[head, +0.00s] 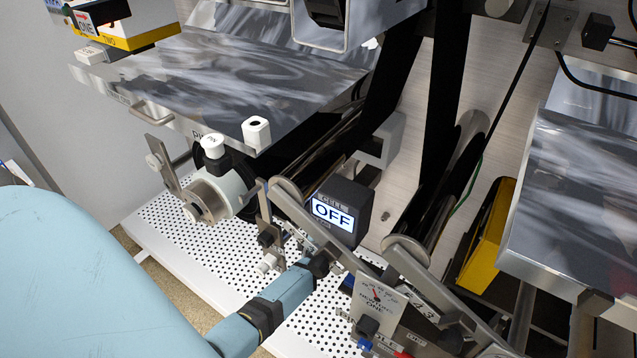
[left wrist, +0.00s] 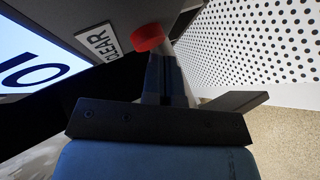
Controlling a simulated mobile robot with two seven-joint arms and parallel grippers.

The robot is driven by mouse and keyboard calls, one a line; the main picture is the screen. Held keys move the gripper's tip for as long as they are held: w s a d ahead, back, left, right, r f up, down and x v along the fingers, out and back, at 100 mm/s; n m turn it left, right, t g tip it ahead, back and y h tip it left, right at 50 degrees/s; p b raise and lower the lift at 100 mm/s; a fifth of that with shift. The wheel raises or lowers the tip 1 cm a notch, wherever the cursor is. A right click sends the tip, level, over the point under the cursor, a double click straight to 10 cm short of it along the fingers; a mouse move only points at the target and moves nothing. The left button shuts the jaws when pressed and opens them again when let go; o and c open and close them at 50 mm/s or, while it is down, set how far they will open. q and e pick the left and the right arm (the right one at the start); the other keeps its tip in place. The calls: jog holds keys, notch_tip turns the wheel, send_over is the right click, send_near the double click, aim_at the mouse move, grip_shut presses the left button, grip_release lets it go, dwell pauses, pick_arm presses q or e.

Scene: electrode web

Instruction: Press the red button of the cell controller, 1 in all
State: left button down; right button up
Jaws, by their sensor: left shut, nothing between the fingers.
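The cell controller (head: 350,193) is a dark box on the perforated deck, with a lit screen reading OFF under the word CELL. Its red button (left wrist: 147,37) shows in the left wrist view beside a CLEAR label; in the head view I cannot make it out. My left gripper (head: 317,263) is just below and in front of the controller. In the left wrist view its shut, empty fingers (left wrist: 163,66) overlap the lower edge of the red button. I cannot tell whether they touch it. My right gripper is not in view.
A roller with a white knob (head: 213,146) stands left of the controller. Metal arms and a small gauge panel (head: 377,297) crowd its right side. A tilted metal tray (head: 235,75) lies behind. The perforated deck (head: 215,255) is partly clear at left.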

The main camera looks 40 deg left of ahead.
pick_arm(q)
jog(key=shift+w, duration=0.3)
jog(key=shift+s+r, duration=0.1)
jog(key=shift+s, duration=0.05)
dwell(0.4)
jog(key=shift+s+p, duration=0.55)
jog(key=shift+s, duration=0.15)
jog(key=s, duration=0.1)
jog(key=s+p, duration=0.1)
jog(key=s, duration=0.1)
jog(key=s+p, duration=0.1)
jog(key=s, duration=0.1)
jog(key=shift+d, duration=0.35)
